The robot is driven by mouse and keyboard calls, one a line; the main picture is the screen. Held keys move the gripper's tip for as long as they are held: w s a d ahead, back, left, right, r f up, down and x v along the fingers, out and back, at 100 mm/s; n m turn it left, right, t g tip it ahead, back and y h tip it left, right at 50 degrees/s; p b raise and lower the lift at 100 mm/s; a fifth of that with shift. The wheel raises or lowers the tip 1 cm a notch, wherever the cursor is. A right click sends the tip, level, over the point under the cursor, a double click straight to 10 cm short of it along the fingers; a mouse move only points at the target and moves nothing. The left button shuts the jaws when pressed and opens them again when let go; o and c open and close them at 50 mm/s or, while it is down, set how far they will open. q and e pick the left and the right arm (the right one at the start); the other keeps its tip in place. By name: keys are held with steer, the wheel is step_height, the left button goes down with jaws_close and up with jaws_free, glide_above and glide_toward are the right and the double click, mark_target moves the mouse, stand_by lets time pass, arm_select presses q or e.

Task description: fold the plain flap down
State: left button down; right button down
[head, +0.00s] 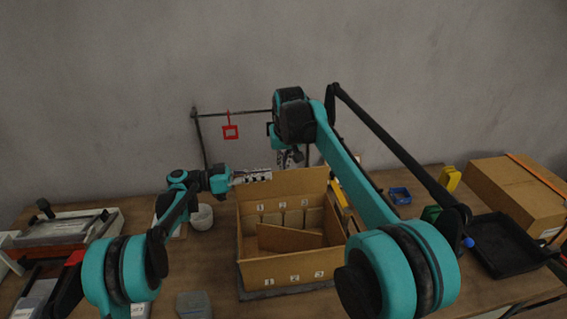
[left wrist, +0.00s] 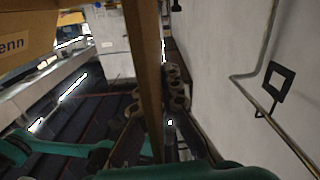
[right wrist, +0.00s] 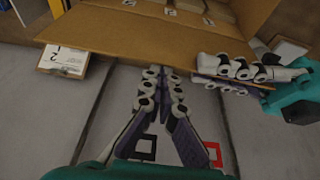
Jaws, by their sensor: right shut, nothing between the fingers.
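The open cardboard box (head: 290,272) stands mid-table with number labels on its front and inner back wall. Its plain flap (head: 300,181) stands up at the back; its edge also shows in the left wrist view (left wrist: 142,60) and the right wrist view (right wrist: 115,40). My left gripper (head: 262,176) is at the flap's left end. In the right wrist view the left fingers (right wrist: 235,75) lie along the flap's edge, but their grip is unclear. My right gripper (right wrist: 162,72) is shut and empty, just behind the flap's edge; the flap and arm partly hide it in the head view (head: 290,160).
A brown board (head: 283,238) leans inside the box. A red square (head: 231,132) hangs from a rail behind. A white cup (head: 202,217) stands left of the box. A black tray (head: 503,247) and closed carton (head: 515,195) are at the right.

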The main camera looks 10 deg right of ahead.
steer(key=shift+s+a, duration=0.15)
steer(key=shift+s, duration=0.7)
arm_select(q)
steer(key=c, duration=1.8)
jaws_free()
steer(key=shift+w, duration=0.1)
steer(key=shift+o, duration=0.2)
steer(key=shift+a, duration=0.1)
arm_select(e)
steer(key=shift+w, duration=0.1)
